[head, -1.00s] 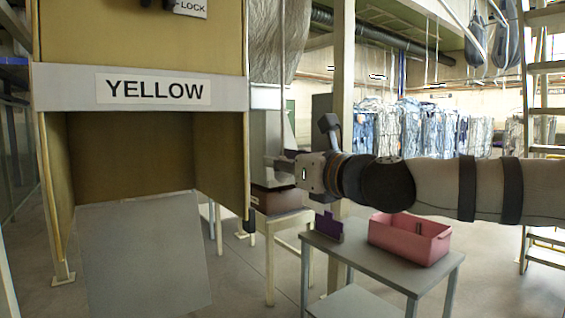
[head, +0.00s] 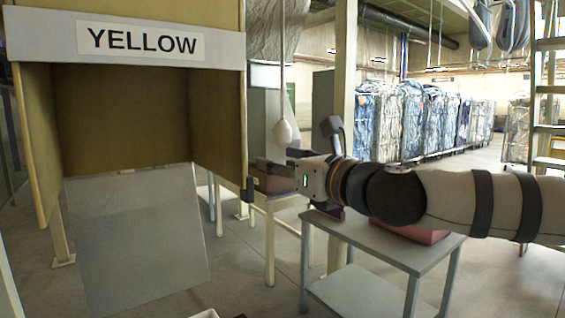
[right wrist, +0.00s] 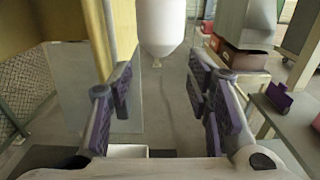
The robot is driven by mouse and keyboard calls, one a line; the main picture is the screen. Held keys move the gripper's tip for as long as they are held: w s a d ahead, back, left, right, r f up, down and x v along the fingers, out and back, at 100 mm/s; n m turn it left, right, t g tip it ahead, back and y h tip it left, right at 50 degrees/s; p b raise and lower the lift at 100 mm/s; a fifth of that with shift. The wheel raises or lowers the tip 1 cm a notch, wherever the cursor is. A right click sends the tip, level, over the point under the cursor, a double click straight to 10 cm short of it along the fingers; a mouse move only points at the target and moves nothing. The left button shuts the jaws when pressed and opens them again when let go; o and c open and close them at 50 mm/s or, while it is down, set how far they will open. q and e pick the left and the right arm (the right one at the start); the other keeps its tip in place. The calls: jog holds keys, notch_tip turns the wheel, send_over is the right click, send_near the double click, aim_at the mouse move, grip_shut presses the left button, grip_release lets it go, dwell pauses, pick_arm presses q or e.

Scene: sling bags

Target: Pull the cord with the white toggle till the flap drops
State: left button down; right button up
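A white toggle (head: 283,132) hangs on a thin cord (head: 283,70) just right of the bin marked YELLOW. In the right wrist view the toggle (right wrist: 161,28) is at the top, between the lines of the fingers. My right gripper (head: 264,170) is open and empty, just below the toggle in the head view. In the right wrist view its purple-padded fingers (right wrist: 158,78) are wide apart. A grey panel (head: 135,240) slopes below the bin's opening; I cannot tell whether it is the flap. My left gripper is out of view.
The bin's right side wall (head: 218,135) stands close left of my right gripper. A grey table (head: 375,245) and a pink box (head: 425,235), partly hidden by my right arm, are at right. A brown box (head: 272,182) sits behind the gripper.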

jog(key=v, duration=1.2)
